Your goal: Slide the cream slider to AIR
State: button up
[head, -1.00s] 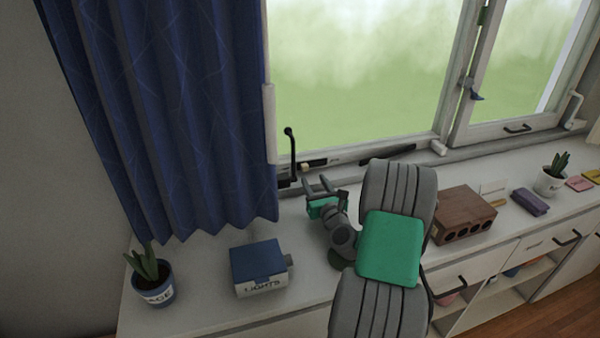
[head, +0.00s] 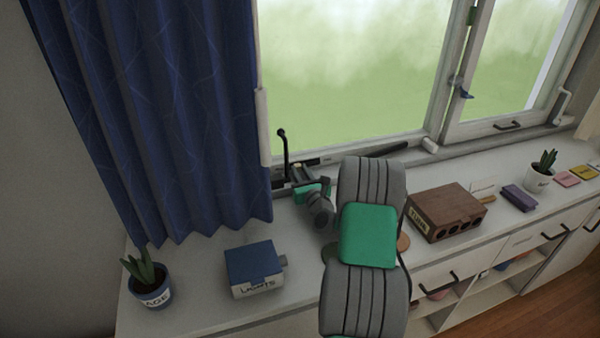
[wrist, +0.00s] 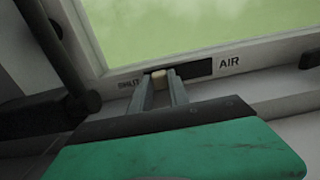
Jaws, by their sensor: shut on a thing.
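The cream slider (wrist: 159,73) sits in a dark slot (wrist: 196,69) on the lower window frame in the wrist view. It is at the slot's left part, away from the AIR label (wrist: 229,62) at the right end. A smaller, partly blurred label (wrist: 128,83) is at the left end. My gripper (wrist: 160,82) has its two fingers on either side of the slider and is shut on it. In the head view my gripper (head: 298,173) reaches the window frame, and its fingers hide the slider there.
A black upright handle (head: 283,155) stands just left of my gripper; it looms at the left in the wrist view. A blue curtain (head: 170,110) hangs further left. A blue-topped LIGHTS box (head: 254,268) and a brown box (head: 446,212) stand on the white sill counter.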

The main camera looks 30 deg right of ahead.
grip_shut()
